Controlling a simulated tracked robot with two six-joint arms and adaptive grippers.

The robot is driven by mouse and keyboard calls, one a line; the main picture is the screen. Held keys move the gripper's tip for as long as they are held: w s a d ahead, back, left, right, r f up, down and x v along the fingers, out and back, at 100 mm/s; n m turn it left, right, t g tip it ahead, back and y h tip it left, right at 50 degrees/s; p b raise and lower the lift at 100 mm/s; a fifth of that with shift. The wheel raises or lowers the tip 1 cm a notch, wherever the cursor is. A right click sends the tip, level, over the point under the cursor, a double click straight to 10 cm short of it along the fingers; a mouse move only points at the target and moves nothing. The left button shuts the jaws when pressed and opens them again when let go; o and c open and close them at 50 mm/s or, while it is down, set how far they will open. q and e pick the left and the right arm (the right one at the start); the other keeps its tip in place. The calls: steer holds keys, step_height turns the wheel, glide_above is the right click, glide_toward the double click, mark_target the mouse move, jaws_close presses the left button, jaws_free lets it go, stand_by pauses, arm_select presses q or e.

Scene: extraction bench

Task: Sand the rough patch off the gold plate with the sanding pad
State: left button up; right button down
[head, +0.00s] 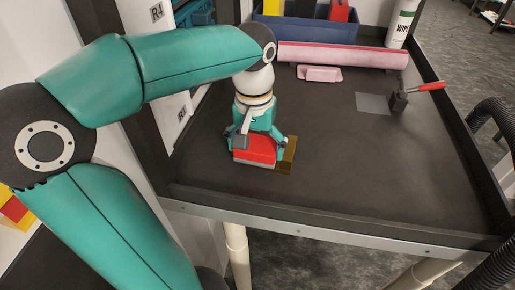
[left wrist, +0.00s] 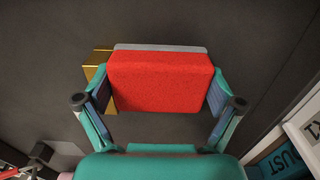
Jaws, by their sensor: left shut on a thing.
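The sanding pad is a red block (head: 254,149) with a grey layer along one side, near the front left of the bench. My left gripper (head: 259,143) reaches down from above and is shut on it, one finger at each end, as the left wrist view also shows with the red pad (left wrist: 160,80). The gold plate (head: 289,158) lies at the pad's right in the head view and is partly covered by the pad and fingers. I see no rough patch. My right gripper is out of view.
A red-handled clamp (head: 410,93) stands at the right beside a flat grey square (head: 371,103). A pink roll (head: 340,56), a pink block (head: 319,74), a blue bin (head: 300,27) and a wipes canister (head: 401,22) are at the back. The bench middle is clear.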

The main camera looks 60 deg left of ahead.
arm_select(q)
steer(key=shift+s+a+f, duration=0.2)
steer(key=shift+s+a, duration=0.15)
steer(key=shift+s, duration=0.15)
steer(key=shift+s+a+f, duration=0.2)
steer(key=shift+s+a, duration=0.15)
steer(key=shift+s, duration=0.1)
steer(key=shift+w+d, duration=0.1)
steer(key=shift+o, duration=0.2)
steer(key=shift+w+d+r, duration=0.1)
steer(key=shift+w+d, duration=0.25)
steer(key=shift+w, duration=0.05)
steer(key=shift+w+d+p, duration=0.45)
steer(key=shift+w+d, duration=0.05)
steer(key=shift+c, duration=0.2)
steer(key=shift+s+a, duration=0.35)
steer(key=shift+a, duration=0.05)
steer(key=shift+s+a, duration=0.6)
steer(key=shift+r, duration=0.1)
steer(key=shift+w+d, duration=0.1)
